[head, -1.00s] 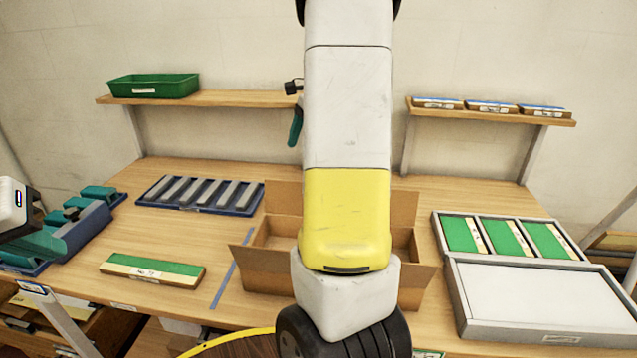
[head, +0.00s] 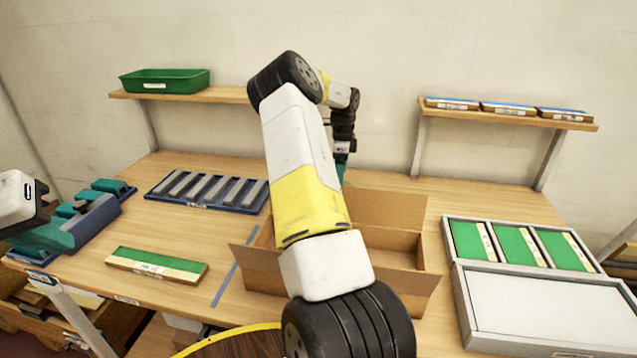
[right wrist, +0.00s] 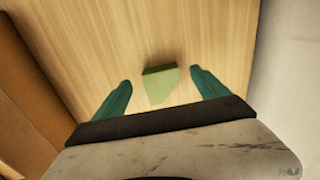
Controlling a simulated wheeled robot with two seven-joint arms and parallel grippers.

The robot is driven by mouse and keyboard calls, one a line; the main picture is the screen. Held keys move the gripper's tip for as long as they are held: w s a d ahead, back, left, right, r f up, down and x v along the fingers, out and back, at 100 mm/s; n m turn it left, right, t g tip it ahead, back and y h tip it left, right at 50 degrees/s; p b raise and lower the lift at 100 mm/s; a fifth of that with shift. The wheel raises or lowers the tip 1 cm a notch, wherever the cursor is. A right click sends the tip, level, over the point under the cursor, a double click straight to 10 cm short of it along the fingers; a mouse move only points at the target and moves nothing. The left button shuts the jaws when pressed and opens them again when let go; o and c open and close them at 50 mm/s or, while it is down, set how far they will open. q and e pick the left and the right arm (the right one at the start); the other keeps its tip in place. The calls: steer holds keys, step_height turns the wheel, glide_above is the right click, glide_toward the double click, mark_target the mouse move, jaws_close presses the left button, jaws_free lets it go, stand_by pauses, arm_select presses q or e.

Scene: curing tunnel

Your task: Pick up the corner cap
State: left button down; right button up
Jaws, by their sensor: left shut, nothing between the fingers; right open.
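The corner cap (right wrist: 160,84), a small light green block, lies on the wooden table in the right wrist view. My right gripper (right wrist: 160,90) is open, with its teal fingers apart on either side of the cap and not visibly touching it. In the head view the cap is hidden; only part of my right gripper (head: 342,173) shows, behind the cardboard box. My left gripper (head: 48,238) is shut and empty at the left edge, by a blue tray with teal pieces.
The open cardboard box (head: 400,275) stands mid-table; a cardboard wall (right wrist: 30,85) is close left in the right wrist view. A blue rack (head: 240,208) of grey bars, a green-topped block (head: 157,265) and a grey case (head: 470,300) lie around. Shelves hang behind.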

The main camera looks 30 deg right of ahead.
step_height(320, 180, down, 5)
steer(key=shift+r, duration=0.1)
steer(key=c, duration=1.4)
